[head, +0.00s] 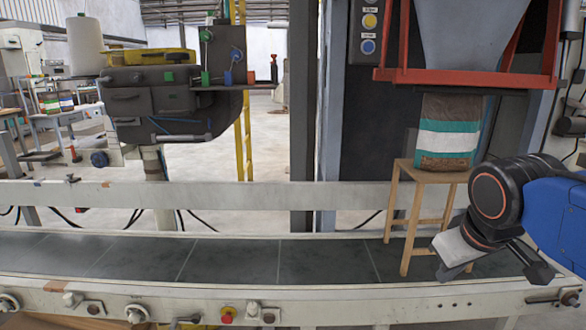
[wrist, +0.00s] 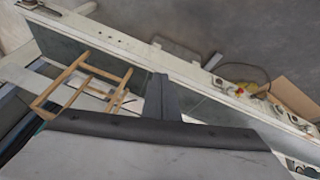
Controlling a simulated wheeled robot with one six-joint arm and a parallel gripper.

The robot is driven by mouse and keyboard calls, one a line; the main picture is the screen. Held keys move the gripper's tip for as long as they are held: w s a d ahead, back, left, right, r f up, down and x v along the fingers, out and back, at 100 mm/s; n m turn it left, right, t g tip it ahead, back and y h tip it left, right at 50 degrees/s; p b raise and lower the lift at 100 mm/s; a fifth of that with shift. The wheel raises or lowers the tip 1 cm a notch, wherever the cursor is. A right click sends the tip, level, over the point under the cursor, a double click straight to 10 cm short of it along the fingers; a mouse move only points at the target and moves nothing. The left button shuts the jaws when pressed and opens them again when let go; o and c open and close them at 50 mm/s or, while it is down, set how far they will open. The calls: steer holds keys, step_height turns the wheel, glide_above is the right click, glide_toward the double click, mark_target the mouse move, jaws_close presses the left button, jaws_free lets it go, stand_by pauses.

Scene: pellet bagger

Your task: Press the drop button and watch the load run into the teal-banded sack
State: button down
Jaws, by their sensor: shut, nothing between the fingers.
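The teal-banded sack (head: 447,138) stands upright on a wooden stool (head: 432,173) under the hopper (head: 468,40). It is brown with teal and white bands, and its top meets the hopper's red frame (head: 465,78). A control panel on the post left of the hopper carries a yellow button (head: 370,21) and a blue button (head: 368,46); their labels are too small to read. My gripper (head: 452,271) is low over the conveyor, right of the stool and well below the buttons. It is shut and empty; its dark fingers also show in the wrist view (wrist: 160,97).
A conveyor belt (head: 230,258) with pale rails runs across the front, and the stool's legs reach down at it. A red-and-yellow stop button (head: 227,315) sits on the front rail. A sewing machine (head: 165,100) stands at the left. The belt's left part is clear.

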steer(key=s+f+m+y, duration=0.1)
steer(key=s+f+m, duration=0.1)
steer(key=s+f, duration=0.5)
step_height(320, 180, down, 3)
steer(key=shift+a+f+m+g, duration=0.1)
steer(key=shift+a+m+g, duration=0.2)
steer(key=shift+a+m, duration=0.1)
steer(key=shift+s, duration=0.1)
stand_by(2.0)
